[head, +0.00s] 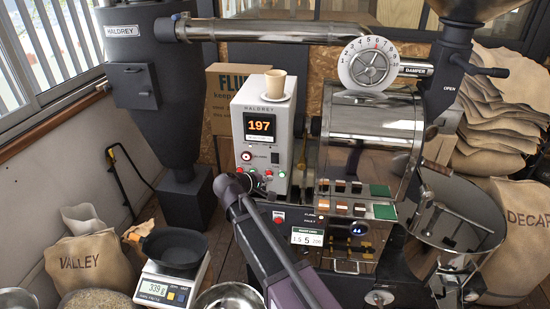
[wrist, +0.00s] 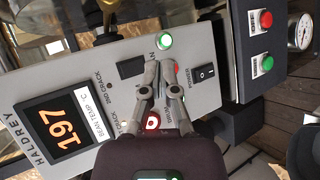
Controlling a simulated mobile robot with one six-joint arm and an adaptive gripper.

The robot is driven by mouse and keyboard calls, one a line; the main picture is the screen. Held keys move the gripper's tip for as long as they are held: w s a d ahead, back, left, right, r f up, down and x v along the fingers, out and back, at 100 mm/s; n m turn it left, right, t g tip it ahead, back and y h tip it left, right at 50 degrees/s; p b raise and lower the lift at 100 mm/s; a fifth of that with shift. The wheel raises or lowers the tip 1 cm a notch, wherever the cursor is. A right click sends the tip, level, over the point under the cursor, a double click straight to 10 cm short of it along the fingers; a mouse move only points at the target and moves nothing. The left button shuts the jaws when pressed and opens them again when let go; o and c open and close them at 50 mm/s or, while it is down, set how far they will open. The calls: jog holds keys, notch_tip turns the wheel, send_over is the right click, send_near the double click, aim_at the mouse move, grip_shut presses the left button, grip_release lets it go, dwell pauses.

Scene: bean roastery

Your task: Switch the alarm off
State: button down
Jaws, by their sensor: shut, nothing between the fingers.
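The grey control box (head: 268,130) carries a lit display reading 197 and several small controls. In the wrist view, its panel (wrist: 75,93) lies sideways, with a green lit button (wrist: 165,41), a black square (wrist: 132,67), a black rocker switch (wrist: 205,73) and a red glowing control (wrist: 152,120). I cannot read which control is marked for the alarm. My gripper (wrist: 159,66) is shut and empty, its fingertips over the panel between the black square and the rocker. A red control is partly hidden behind them. In the head view, my gripper (head: 260,185) is at the box's lower front.
The shiny roaster drum (head: 370,130) is to the right. A dark box with red and green buttons (wrist: 264,38) adjoins the panel. A scale (head: 172,285) with a black pan and a VALLEY sack (head: 85,260) stand at left.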

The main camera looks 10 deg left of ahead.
aim_at(277, 160)
jog(key=shift+w+r+p, duration=0.25)
jog(key=shift+w, duration=1.75)
jog(key=shift+w+r+p, duration=0.2)
jog(key=shift+w, duration=1.8)
jog(key=shift+w+r, duration=0.1)
jog(key=shift+w, duration=0.6)
jog(key=shift+s, duration=0.2)
jog(key=shift+s, duration=0.55)
jog(key=s, duration=0.5)
jog(key=shift+f+b, duration=0.3)
jog(key=shift+f, duration=0.05)
jog(key=shift+d, duration=0.1)
